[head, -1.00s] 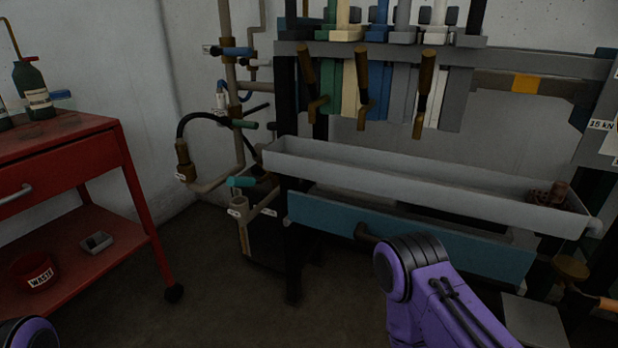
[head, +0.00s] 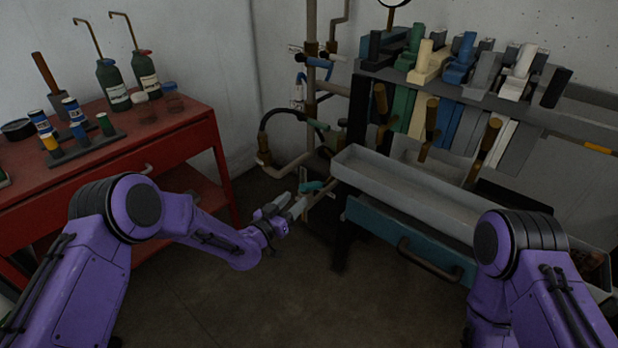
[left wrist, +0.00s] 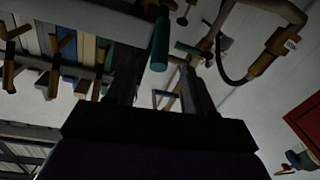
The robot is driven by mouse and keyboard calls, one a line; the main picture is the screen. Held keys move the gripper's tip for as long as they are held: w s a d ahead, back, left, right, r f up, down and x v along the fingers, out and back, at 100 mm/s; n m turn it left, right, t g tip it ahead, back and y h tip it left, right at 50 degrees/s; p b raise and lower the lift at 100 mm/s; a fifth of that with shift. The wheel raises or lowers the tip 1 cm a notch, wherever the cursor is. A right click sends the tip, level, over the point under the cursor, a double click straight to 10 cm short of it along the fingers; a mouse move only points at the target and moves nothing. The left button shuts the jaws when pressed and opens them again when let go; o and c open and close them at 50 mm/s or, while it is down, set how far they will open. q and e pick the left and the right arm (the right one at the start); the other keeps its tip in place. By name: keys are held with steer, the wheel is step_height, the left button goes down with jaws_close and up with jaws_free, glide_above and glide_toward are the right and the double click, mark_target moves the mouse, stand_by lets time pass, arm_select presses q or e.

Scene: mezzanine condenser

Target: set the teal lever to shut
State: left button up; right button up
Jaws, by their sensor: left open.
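The teal lever (head: 312,186) sits low on the pipework, left of the trough. My left gripper (head: 284,208) is just to the left of it and nearer to me, fingers open and pointing towards it. In the left wrist view the teal lever (left wrist: 160,46) hangs beyond the fingertips, in the gap but closer to the left finger. The open gripper (left wrist: 158,82) holds nothing there. I cannot tell whether a finger touches the lever. The lever's pivot is partly hidden in the head view. My right arm shows at the lower right, but its gripper is out of view.
A red cart (head: 180,142) with bottles and vials stands on the left. A long grey trough (head: 400,188) and a blue drawer front (head: 400,240) are right of the lever. A black hose (head: 275,118) and other valves are above it. The floor in front is clear.

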mark_target(309, 186)
arm_select(q)
steer(key=x, duration=0.8)
steer(key=shift+w+d+f, duration=0.1)
steer(key=shift+w+d, duration=0.15)
steer(key=shift+w, duration=0.05)
jaws_close()
